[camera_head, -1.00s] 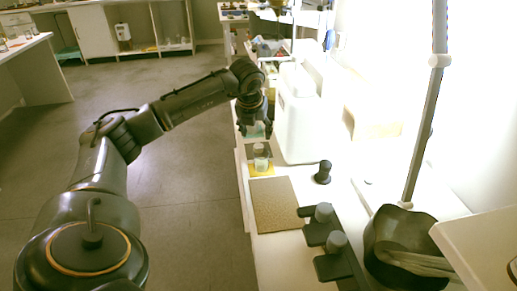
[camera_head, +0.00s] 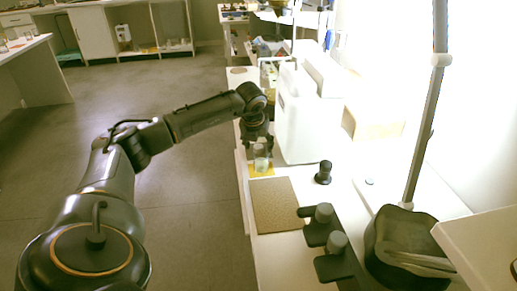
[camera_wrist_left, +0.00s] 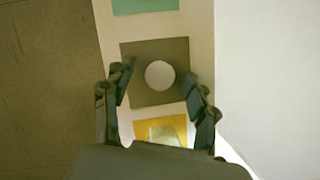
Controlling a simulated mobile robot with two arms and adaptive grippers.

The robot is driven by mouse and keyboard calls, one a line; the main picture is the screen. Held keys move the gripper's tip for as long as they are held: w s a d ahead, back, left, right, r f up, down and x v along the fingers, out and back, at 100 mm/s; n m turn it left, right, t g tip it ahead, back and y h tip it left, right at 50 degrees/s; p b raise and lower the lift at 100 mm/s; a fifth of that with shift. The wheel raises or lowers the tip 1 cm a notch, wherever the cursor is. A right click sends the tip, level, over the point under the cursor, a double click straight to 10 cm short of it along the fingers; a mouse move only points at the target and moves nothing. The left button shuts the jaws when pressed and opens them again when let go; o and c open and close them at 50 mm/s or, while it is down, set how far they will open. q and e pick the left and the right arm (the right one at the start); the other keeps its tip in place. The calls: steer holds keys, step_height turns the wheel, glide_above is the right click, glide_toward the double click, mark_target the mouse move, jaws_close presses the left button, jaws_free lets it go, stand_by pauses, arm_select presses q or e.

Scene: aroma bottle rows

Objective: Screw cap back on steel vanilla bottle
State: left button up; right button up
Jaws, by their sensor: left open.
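My left gripper (camera_head: 257,141) reaches over the white counter from the left, pointing down. In the left wrist view its two fingers (camera_wrist_left: 161,92) stand wide apart with nothing between the pads. Below and between them, a round pale disc (camera_wrist_left: 160,74) sits on a dark grey-brown square mat (camera_wrist_left: 135,60). I cannot tell whether it is the steel vanilla bottle's top or its cap. A clear glass-like object (camera_wrist_left: 165,131) stands on the yellow mat (camera_wrist_left: 146,127), partly hidden by my gripper; it also shows in the head view (camera_head: 262,163). No label is readable.
A white box-shaped appliance (camera_head: 306,120) stands close right of the gripper. A teal mat (camera_wrist_left: 145,5) lies beyond the grey-brown one.

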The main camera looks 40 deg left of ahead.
steer(key=shift+w, duration=0.15)
arm_select(q)
steer(key=c, duration=0.8)
arm_select(e)
steer(key=shift+w, duration=0.1)
arm_select(q)
steer(key=shift+r, duration=0.15)
steer(key=shift+r, duration=0.65)
steer(key=s+d+r, duration=0.2)
steer(key=s+r, duration=0.9)
steer(key=s, duration=0.2)
steer(key=shift+s+r, duration=0.25)
steer(key=shift+s, duration=0.15)
arm_select(e)
steer(key=shift+w+r, duration=0.4)
steer(key=shift+r, duration=0.2)
